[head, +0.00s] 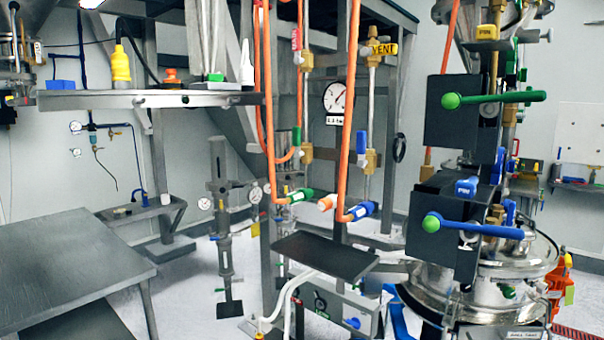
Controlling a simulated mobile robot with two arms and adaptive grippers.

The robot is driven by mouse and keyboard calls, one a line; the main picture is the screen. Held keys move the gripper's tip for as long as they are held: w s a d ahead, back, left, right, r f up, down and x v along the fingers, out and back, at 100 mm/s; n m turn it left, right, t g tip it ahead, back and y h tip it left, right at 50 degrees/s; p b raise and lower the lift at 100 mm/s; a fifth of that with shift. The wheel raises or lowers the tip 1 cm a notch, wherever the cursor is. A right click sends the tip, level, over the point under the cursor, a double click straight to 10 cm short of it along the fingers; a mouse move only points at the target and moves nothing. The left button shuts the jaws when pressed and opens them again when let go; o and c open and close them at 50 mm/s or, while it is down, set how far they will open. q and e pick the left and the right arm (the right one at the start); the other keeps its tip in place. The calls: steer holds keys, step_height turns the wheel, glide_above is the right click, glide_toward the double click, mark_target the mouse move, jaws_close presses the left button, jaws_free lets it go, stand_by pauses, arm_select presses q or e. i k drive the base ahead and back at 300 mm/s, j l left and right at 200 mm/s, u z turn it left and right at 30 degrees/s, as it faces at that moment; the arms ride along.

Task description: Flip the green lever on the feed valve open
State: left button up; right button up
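The green lever (515,97) lies nearly horizontal across the front of a dark valve block (452,126) on the right. A green ball knob (451,101) sits at its left end. Below is a second dark block (445,240) with a blue lever (468,226), also nearly horizontal, with a green ball at its left. Neither of my grippers shows in the head view, so nothing of mine is seen touching the green lever.
A round metal vessel (545,262) stands below the valves. Orange hoses (350,125) hang left of them. A dark shelf plate (325,255) juts out at the middle. A grey table (70,268) fills the lower left. Open floor (190,295) lies between.

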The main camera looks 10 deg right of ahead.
mark_target(451, 101)
steer(key=j+z, duration=0.1)
steer(key=z, duration=1.35)
